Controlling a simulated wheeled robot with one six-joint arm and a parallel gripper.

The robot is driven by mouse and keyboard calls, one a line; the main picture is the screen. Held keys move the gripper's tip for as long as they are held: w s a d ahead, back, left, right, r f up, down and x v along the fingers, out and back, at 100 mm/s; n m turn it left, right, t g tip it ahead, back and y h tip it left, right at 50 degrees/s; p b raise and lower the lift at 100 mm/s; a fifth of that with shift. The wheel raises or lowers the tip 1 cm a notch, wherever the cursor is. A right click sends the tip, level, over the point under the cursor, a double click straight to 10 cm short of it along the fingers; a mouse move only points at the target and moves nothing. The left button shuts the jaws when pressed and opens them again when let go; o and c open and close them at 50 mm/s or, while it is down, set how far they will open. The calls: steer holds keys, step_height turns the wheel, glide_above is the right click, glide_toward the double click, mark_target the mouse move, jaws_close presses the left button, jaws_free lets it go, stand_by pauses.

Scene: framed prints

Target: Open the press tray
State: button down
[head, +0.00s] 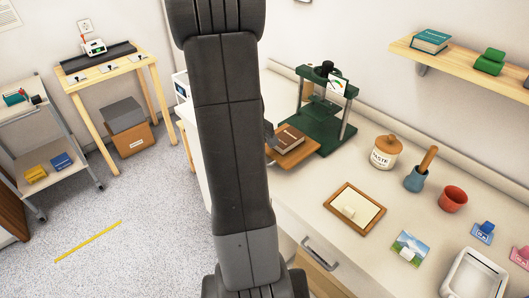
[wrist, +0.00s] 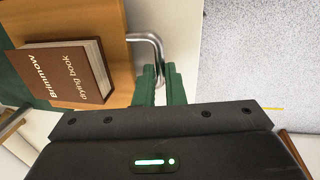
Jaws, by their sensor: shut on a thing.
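The press tray (head: 297,155) is an orange-brown wooden board jutting out from the front of the green press (head: 345,127) on the counter. A brown book (head: 288,138) lies on it. In the wrist view the tray (wrist: 60,18) fills the upper left, with the book (wrist: 62,72) titled "Brimnow drying book". A bent metal handle (wrist: 146,37) sticks out from the tray's edge. My gripper (wrist: 161,76) has its green fingers shut on the handle's outer bar. In the head view my arm hides the gripper and the handle.
On the counter (head: 330,175) right of the press stand a paste jar (head: 386,152), a framed board (head: 354,208), a blue pot (head: 416,179) and a red cup (head: 453,199). A drawer handle (head: 320,253) shows on the counter front. The floor (head: 130,240) at left is mostly clear.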

steer(key=c, duration=1.5)
jaws_free()
steer(key=shift+r, duration=0.1)
step_height(320, 180, up, 14)
steer(key=s+a, duration=0.1)
steer(key=a, duration=0.1)
steer(key=shift+s+f, duration=0.25)
steer(key=shift+d, duration=0.1)
